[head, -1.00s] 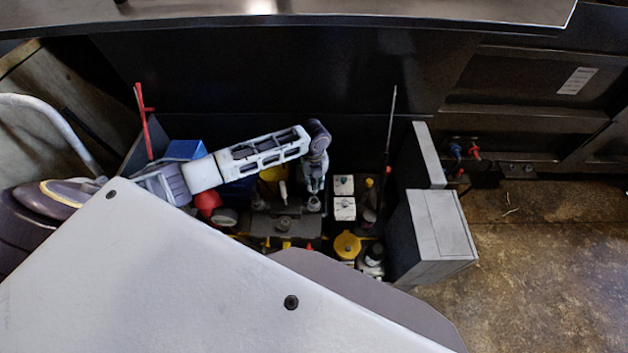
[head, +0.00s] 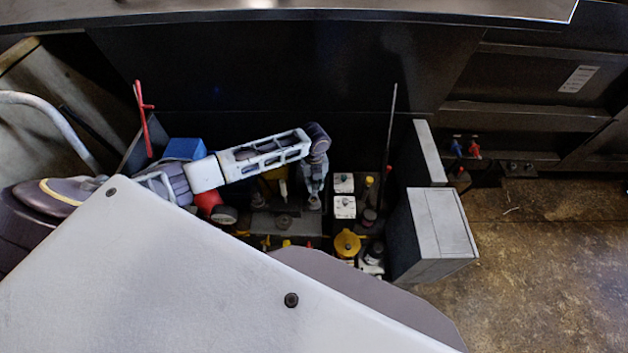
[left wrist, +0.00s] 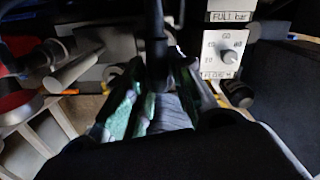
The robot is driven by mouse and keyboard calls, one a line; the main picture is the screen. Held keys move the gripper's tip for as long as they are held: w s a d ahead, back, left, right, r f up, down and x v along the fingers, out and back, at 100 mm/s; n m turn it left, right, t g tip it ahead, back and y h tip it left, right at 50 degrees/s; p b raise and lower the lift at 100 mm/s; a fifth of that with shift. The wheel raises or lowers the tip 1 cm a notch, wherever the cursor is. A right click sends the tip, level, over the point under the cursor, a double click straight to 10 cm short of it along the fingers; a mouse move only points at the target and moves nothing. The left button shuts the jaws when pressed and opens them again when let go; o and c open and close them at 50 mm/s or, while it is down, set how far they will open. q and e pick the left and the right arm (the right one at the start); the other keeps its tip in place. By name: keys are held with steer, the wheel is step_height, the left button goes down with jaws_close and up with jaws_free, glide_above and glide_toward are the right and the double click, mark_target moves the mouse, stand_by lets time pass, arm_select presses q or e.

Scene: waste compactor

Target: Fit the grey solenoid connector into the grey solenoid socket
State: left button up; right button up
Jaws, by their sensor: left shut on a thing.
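My left gripper (head: 314,192) points down over the valve area, just left of two white dial blocks. In the left wrist view the fingers of the left gripper (left wrist: 157,82) are shut around a dark, narrow piece (left wrist: 157,72), which I take to be the grey solenoid connector. A dark stem or cable rises from it. The fingers and shadow hide most of it. I cannot make out the grey solenoid socket, nor whether the held piece touches anything below. My right gripper is not in view.
White dial blocks (head: 344,207) stand close to the right of the gripper. A yellow round knob (head: 347,243) is in front of them. A dark block (head: 284,222) and a red part (head: 208,201) lie to the left. A grey box (head: 440,238) stands at the right.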

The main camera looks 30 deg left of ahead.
mark_target(314, 192)
arm_select(q)
steer(key=shift+f+b, duration=0.8)
steer(key=shift+f, duration=0.9)
steer(key=shift+p, duration=0.5)
steer(key=shift+p, duration=0.4)
jaws_close()
stand_by(0.7)
jaws_free()
steer(key=shift+f+b, duration=0.95)
steer(key=shift+f, duration=0.85)
stand_by(1.0)
jaws_close()
steer(key=o, duration=1.1)
jaws_free()
steer(key=shift+c, duration=0.2)
steer(key=shift+c, duration=0.4)
